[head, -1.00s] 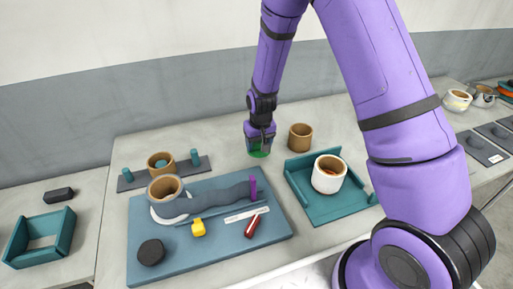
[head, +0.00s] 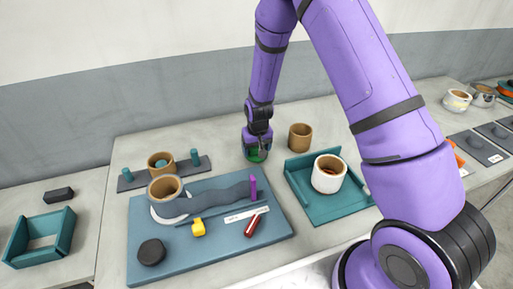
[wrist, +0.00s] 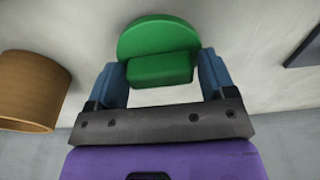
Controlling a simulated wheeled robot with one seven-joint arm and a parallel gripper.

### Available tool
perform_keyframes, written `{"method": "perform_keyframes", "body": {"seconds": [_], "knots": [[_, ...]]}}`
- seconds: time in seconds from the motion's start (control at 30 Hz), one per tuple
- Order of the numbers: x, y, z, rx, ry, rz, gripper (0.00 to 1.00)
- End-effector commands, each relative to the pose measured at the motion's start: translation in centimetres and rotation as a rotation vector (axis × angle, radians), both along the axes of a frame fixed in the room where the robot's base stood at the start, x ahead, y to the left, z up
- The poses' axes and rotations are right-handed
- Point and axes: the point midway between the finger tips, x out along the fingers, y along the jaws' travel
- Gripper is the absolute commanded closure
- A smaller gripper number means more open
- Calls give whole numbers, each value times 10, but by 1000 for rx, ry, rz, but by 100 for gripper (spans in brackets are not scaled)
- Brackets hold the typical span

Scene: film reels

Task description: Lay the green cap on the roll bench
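The green cap (head: 255,156) is a round disc with a block-shaped grip on top. My gripper (head: 256,148) is over the back of the table, with the cap at its fingertips. Whether the cap touches the table is hard to tell. A blue board (head: 220,254), which may be the roll bench, lies in front of my gripper, to its left; its label is too small to read.
On the board are a brown ring (head: 165,187), a black disc (head: 151,252), a yellow piece (head: 198,228), a red piece (head: 252,225) and a purple post (head: 253,188). A brown cup (head: 300,137) stands right of my gripper. A teal tray (head: 327,213) holds a white cup (head: 329,174).

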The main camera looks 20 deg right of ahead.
Motion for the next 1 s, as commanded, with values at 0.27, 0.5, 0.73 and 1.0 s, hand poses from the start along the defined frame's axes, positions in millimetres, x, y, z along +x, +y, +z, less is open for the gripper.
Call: {"method": "perform_keyframes", "body": {"seconds": [0.27,0.5,0.73,1.0], "knots": [[0,0,0,0,1,0,11],[-1,0,13,0,-2,0,11],[-5,1,53,1,-4,1,11],[-12,0,99,0,-2,1,11]]}}
